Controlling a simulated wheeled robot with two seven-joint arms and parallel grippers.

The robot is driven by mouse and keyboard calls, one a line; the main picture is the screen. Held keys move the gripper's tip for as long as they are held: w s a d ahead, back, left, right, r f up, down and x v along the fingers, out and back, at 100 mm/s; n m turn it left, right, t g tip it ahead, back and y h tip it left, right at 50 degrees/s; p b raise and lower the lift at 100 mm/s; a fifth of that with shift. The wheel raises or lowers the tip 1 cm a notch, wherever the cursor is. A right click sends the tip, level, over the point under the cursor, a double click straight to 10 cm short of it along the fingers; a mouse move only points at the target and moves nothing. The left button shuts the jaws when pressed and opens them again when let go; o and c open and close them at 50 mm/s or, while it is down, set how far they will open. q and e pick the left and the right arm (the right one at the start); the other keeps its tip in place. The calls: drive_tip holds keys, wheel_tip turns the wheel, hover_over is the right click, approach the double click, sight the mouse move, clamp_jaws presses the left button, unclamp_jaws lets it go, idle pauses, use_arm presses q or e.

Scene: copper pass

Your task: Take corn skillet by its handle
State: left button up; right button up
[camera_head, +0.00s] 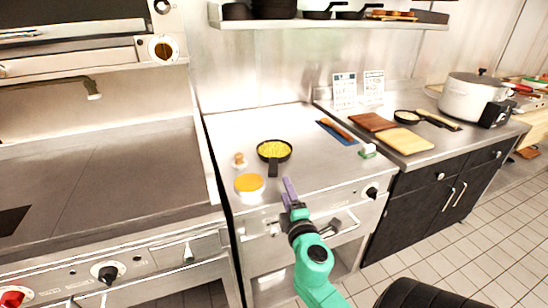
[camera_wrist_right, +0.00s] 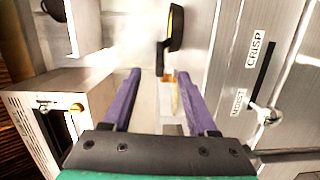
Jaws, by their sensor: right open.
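The corn skillet (camera_head: 274,148) is a small black pan filled with yellow corn, on the steel counter. Its black handle (camera_head: 273,168) points toward the counter's front edge. My right gripper (camera_head: 288,187), with purple fingers on a green arm, is open and empty, in front of the handle and slightly right of it. In the right wrist view the skillet (camera_wrist_right: 177,22) shows partly at the top. Its handle (camera_wrist_right: 160,57) lies ahead of the gap between the open fingers (camera_wrist_right: 158,76), apparently not touching them. My left gripper is not in view.
A round container with an orange top (camera_head: 250,184) stands left of the handle, near the front edge. A small pale-and-brown item (camera_head: 239,160) is left of the skillet. A blue mat (camera_head: 338,132) and cutting boards (camera_head: 405,141) lie to the right.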

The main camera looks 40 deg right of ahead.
drive_tip(key=p, duration=0.2)
approach(273, 161)
drive_tip(key=shift+d+r+n, duration=0.1)
drive_tip(key=shift+d+n, duration=0.05)
drive_tip(key=shift+n, duration=0.25)
drive_tip(key=x, duration=0.3)
drive_tip(key=f+x, duration=0.1)
drive_tip(key=x, duration=0.6)
drive_tip(key=shift+w+f, duration=0.1)
drive_tip(key=shift+f, duration=0.05)
drive_tip(key=shift+a, duration=0.2)
clamp_jaws()
drive_tip(key=shift+r, duration=0.25)
drive_tip(key=shift+d, duration=0.1)
